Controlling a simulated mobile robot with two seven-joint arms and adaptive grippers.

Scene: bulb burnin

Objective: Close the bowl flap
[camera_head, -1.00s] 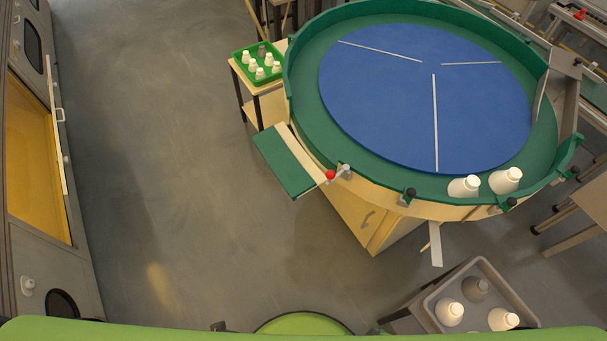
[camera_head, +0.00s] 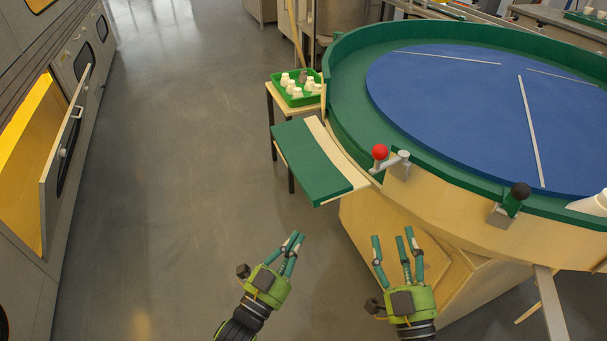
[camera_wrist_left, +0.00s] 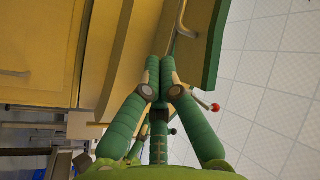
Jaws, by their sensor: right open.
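The bowl flap (camera_head: 308,160), green with a cream edge, sticks outward from the left side of the big round bowl (camera_head: 345,105). A red-knobbed handle (camera_head: 380,153) sits on the bowl rim just right of the flap. My left gripper (camera_head: 293,240) is below the flap in the head view, apart from it, with its fingers together. In the left wrist view its fingertips (camera_wrist_left: 165,65) meet with nothing seen between them; the red knob (camera_wrist_left: 215,107) shows to their right. My right gripper (camera_head: 393,237) is open and empty in front of the bowl's wooden base.
A black-knobbed handle (camera_head: 519,191) is further right on the rim. A green tray (camera_head: 297,91) of white bottles stands on a small table behind the flap. At the left, a cabinet door (camera_head: 64,160) stands open. Grey floor (camera_head: 190,190) between is clear.

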